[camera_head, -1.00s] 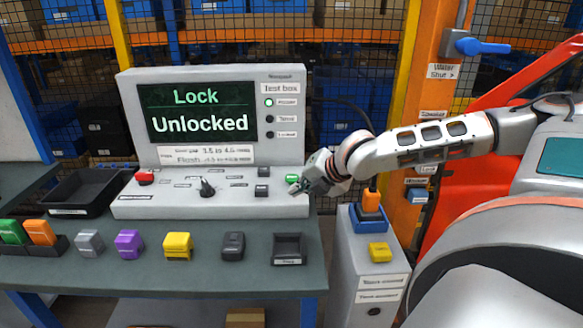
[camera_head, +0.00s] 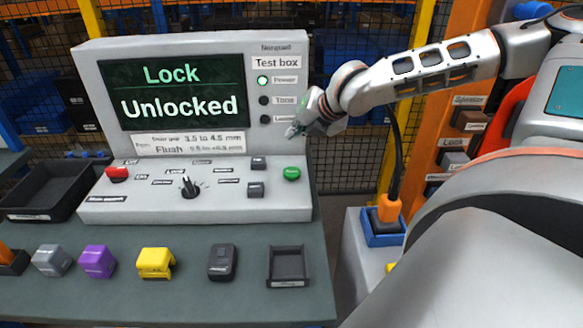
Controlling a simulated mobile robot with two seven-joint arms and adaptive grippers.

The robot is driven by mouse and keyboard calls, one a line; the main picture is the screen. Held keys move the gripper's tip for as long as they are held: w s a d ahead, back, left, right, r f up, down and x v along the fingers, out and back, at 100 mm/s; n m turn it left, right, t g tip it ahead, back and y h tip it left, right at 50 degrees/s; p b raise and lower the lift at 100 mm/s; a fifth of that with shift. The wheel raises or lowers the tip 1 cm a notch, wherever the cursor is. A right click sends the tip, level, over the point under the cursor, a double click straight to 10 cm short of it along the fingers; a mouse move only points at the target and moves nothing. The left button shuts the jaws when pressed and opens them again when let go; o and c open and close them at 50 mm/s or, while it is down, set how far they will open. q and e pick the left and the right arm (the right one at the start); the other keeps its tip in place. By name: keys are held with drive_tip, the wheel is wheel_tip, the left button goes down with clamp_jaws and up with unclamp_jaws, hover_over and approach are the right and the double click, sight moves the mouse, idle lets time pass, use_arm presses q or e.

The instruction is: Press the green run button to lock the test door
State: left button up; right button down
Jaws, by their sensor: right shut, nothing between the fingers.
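The green button (camera_head: 291,173) sits at the right end of the test box's sloped panel (camera_head: 140,207), in full view. The test box screen (camera_head: 184,92) reads "Lock" and "Unlocked". The power lamp on the box is lit; the two lamps below it are dark. My right gripper (camera_head: 293,131) is shut and empty. It appears in front of the right edge of the box's upright face, above the green button in the picture and apart from it. My left gripper is not in view. No test door can be made out.
A red button (camera_head: 117,173) and a black knob (camera_head: 190,186) are on the same panel. A black tray (camera_head: 50,190) stands left of the box. Purple (camera_head: 97,261) and yellow (camera_head: 156,263) blocks and a small black tray (camera_head: 288,265) lie along the bench front.

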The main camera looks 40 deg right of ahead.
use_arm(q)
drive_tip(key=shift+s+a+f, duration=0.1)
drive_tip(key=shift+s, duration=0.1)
use_arm(e)
drive_tip(key=shift+s, duration=0.1)
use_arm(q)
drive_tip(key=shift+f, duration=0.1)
use_arm(e)
drive_tip(key=b, duration=0.5)
hover_over(294, 172)
wheel_tip(294, 172, down, 7)
drive_tip(key=shift+r, duration=0.1)
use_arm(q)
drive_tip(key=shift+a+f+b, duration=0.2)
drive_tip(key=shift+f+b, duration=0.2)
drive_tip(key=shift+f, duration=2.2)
use_arm(e)
drive_tip(key=shift+f, duration=1)
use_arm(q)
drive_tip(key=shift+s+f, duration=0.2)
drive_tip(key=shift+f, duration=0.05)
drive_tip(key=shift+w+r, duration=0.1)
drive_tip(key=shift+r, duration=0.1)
use_arm(e)
drive_tip(key=shift+f, duration=0.1)
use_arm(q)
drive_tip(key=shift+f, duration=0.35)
use_arm(e)
drive_tip(key=shift+f, duration=0.35)
